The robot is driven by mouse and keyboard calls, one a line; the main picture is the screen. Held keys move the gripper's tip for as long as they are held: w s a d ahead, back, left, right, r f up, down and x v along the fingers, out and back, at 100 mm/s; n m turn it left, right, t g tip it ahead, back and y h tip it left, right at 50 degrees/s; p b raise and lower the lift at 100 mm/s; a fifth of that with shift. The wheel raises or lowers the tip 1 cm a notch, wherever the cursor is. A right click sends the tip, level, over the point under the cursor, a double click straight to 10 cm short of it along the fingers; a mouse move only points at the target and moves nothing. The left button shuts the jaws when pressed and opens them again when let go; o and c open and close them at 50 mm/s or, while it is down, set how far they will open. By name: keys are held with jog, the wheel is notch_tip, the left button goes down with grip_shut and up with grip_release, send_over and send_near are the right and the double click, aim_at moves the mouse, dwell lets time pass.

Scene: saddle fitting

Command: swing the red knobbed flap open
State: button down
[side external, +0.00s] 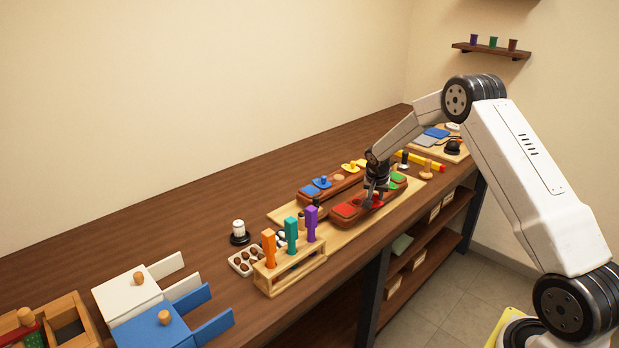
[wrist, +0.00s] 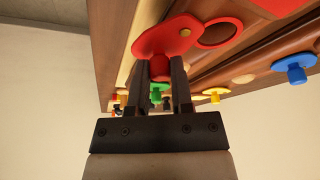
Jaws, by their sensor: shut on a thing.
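My gripper (wrist: 160,75) is shut on the red knob, one finger on each side. A red-rimmed round spot (wrist: 220,32) shows uncovered just beside the flap in the wrist view. In the side external view my gripper (side external: 372,201) is down at the near wooden piece and hides most of the flap.
Green (wrist: 157,90), yellow (wrist: 214,95) and blue (wrist: 295,72) knobbed flaps are near. A red patch (side external: 346,210) lies left of my gripper. A peg rack (side external: 290,270) with orange, teal and purple pegs stands further left. The back of the table is clear.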

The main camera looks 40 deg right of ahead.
jog(key=shift+s+f, duration=0.1)
jog(key=c, duration=0.5)
grip_release()
jog(key=shift+v, duration=3.95)
jog(key=shift+a, duration=0.1)
